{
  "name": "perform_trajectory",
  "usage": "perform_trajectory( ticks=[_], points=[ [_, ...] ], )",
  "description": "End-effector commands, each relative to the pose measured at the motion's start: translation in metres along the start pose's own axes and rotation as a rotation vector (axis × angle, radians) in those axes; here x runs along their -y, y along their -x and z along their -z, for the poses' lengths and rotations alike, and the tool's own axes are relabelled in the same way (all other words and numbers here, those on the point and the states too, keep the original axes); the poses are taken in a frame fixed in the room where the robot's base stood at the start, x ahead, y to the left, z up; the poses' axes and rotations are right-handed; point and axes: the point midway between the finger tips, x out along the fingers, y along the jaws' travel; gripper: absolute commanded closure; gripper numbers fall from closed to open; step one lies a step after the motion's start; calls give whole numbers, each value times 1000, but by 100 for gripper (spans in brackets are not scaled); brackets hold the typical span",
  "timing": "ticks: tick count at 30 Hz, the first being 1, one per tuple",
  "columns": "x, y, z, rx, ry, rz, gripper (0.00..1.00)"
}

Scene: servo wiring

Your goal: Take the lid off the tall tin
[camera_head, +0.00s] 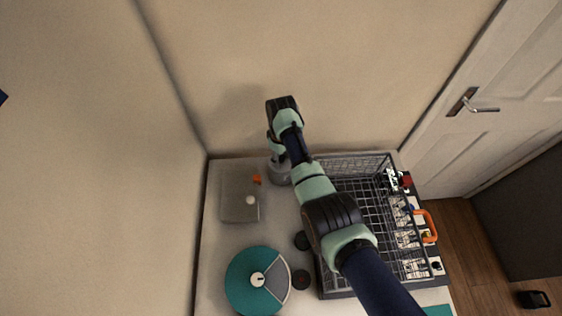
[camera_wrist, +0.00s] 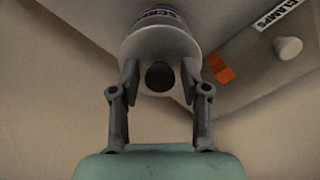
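The tall tin (camera_head: 281,173) is a grey cylinder near the back wall, partly hidden by my arm in the head view. In the wrist view the tin (camera_wrist: 160,40) carries a partly hidden label that seems to begin "SCRE". A dark round knob (camera_wrist: 159,76) shows in the middle of its pale lid (camera_wrist: 160,55). My gripper (camera_wrist: 159,74) has one finger on each side of the knob, with visible gaps to it. The fingers are apart and overlap the lid's edges in view. Whether they touch the lid, I cannot tell.
A flat grey box (camera_head: 239,206) labelled CLAMPS, with a white knob (camera_wrist: 287,48), lies left of the tin. A small orange block (camera_wrist: 221,68) sits between them. A wire basket (camera_head: 369,201) stands right; a teal round dish (camera_head: 249,290) is at front left.

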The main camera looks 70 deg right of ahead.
Motion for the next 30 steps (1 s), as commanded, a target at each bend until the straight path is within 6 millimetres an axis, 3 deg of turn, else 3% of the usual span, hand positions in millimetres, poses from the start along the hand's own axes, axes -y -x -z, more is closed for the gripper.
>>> perform_trajectory(
  ticks=[1, 7, 14, 19, 23, 30],
  points=[
    [0, 0, 0, 0, 0, 0, 68],
    [0, 0, 0, 0, 0, 0, 100],
    [0, 1, 0, 0, 0, 0, 100],
    [0, 12, 1, -2, 0, -1, 100],
    [0, 38, 1, -3, 0, -2, 100],
    [-1, 121, 1, -6, 0, -4, 100]
  ],
)
